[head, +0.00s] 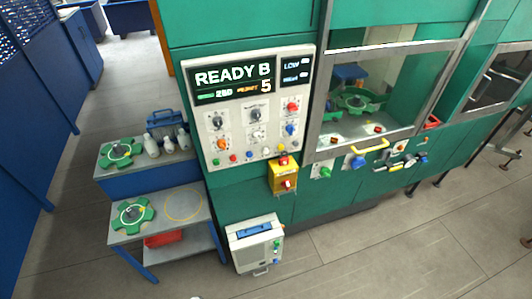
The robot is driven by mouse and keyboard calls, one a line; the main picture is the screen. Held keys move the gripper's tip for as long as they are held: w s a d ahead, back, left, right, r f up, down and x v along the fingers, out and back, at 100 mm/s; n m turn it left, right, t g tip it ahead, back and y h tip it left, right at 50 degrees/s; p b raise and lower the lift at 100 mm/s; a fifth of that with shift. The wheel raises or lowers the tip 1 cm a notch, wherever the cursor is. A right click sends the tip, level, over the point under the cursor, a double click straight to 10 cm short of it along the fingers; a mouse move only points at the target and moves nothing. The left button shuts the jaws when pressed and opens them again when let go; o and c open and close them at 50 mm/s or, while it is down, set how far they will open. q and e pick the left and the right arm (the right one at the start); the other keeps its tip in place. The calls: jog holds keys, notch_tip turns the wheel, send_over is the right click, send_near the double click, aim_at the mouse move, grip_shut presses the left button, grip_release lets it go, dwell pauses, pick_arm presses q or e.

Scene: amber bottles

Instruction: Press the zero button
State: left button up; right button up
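A light control panel (240,142) is mounted on the green machine front. Its display (235,80) reads "READY B" with a "5" below. Under the display are dark knobs, an orange knob (222,144), a red knob (293,106) and a blue knob (291,129). A row of small coloured buttons (249,155) runs along the lower edge. The labels are too small to read, so I cannot tell which one is the zero button. Neither of my grippers can be made out in the head view.
A yellow box with red controls (284,176) sticks out below the panel. A windowed chamber (372,92) is to its right. A stepped stand (180,207) with green-handled fixtures and small bottles stands left. A white case (256,242) is on the floor. Open floor lies in front.

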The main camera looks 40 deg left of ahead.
pick_arm(q)
grip_shut()
dwell(1.4)
